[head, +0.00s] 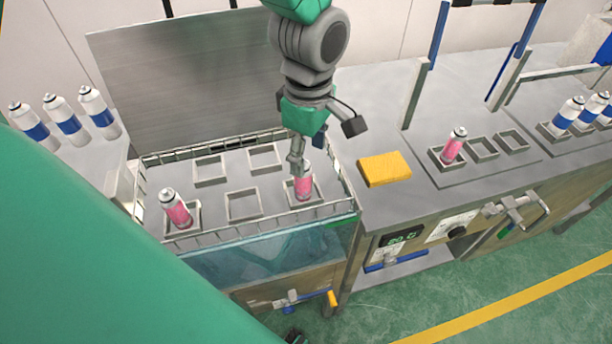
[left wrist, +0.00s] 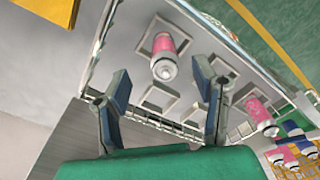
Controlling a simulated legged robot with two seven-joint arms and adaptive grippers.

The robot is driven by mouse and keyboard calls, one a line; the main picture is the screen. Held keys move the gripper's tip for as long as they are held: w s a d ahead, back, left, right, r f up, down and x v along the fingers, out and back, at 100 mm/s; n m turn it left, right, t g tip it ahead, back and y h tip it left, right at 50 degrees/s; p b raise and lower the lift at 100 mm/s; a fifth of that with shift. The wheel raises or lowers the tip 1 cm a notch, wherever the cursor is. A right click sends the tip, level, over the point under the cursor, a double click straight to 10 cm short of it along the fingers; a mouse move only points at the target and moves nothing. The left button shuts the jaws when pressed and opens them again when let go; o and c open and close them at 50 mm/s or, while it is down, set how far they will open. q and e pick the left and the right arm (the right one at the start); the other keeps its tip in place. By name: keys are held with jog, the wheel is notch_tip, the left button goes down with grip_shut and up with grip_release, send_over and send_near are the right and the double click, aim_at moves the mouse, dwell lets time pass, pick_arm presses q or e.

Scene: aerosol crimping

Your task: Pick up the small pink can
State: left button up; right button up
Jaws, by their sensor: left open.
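A small pink can (head: 304,187) with a white top stands in a square holder at the right front of the wire-edged tray (head: 225,172). My left gripper (head: 297,160) is just above and beside this can in the head view. In the left wrist view the open fingers (left wrist: 162,72) spread to both sides of the can (left wrist: 163,47), which lies beyond their tips; I see no grip on it. A second pink can (head: 177,210) stands in the tray's left front holder. A third pink can (head: 453,147) is in a holder on the right bench. My right gripper is out of view.
A yellow block (head: 385,168) lies on the bench right of the tray. Blue-and-white cans stand at the far left (head: 66,120) and far right (head: 567,115). A metal panel (head: 180,75) rises behind the tray. Several tray holders are empty.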

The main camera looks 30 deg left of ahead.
aim_at(305, 176)
pick_arm(q)
jog(key=shift+d+f, duration=0.1)
jog(key=shift+f, duration=0.5)
jog(key=f, duration=0.1)
jog(key=a+f, duration=0.1)
jog(key=f, duration=0.2)
jog(key=shift+s+a+f, duration=0.25)
jog(key=shift+a+f, duration=0.05)
jog(key=shift+a, duration=0.1)
jog(key=shift+w+f, duration=0.1)
jog(key=shift+f, duration=0.15)
jog(key=shift+d, duration=0.2)
jog(key=shift+d+r, duration=0.1)
jog(key=shift+d, duration=0.1)
jog(key=shift+c, duration=1.3)
jog(key=shift+d, duration=0.2)
grip_shut()
jog(key=shift+a, duration=0.1)
